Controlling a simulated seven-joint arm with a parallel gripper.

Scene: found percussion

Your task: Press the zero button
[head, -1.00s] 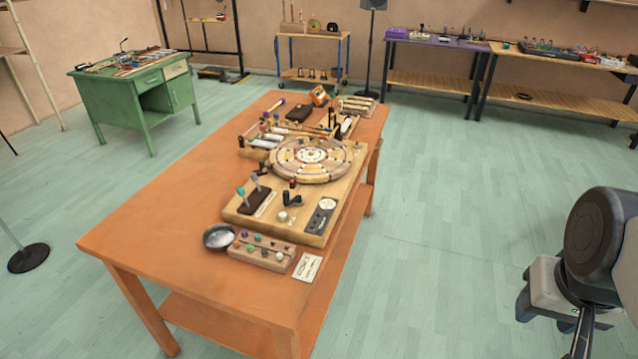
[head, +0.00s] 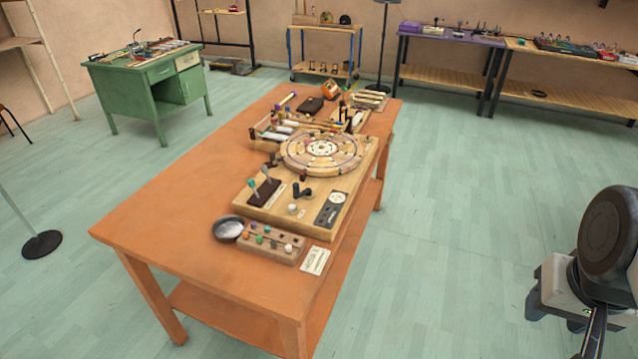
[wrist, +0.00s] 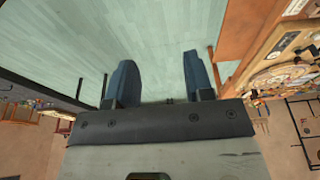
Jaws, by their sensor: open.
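A wooden board (head: 349,196) with a round dial wheel (head: 322,151) stands on the orange table. A dark panel (head: 331,211) with a round white face and small controls sits at the board's front right; a zero button cannot be made out at this size. A white knob (head: 292,209) and a black knob (head: 302,189) stand near it. In the wrist view my gripper (wrist: 160,82) is open and empty, its two blue fingers apart over bare floor. In that view the board (wrist: 285,45) shows sideways at the right edge. In the head view only part of my arm shows, at lower right, apart from the table.
The orange table (head: 170,215) has free room on its left side. A small bowl (head: 228,229), a peg block (head: 270,243) and a card (head: 315,261) lie before the board. A green desk (head: 150,90) stands behind left. The floor right of the table is clear.

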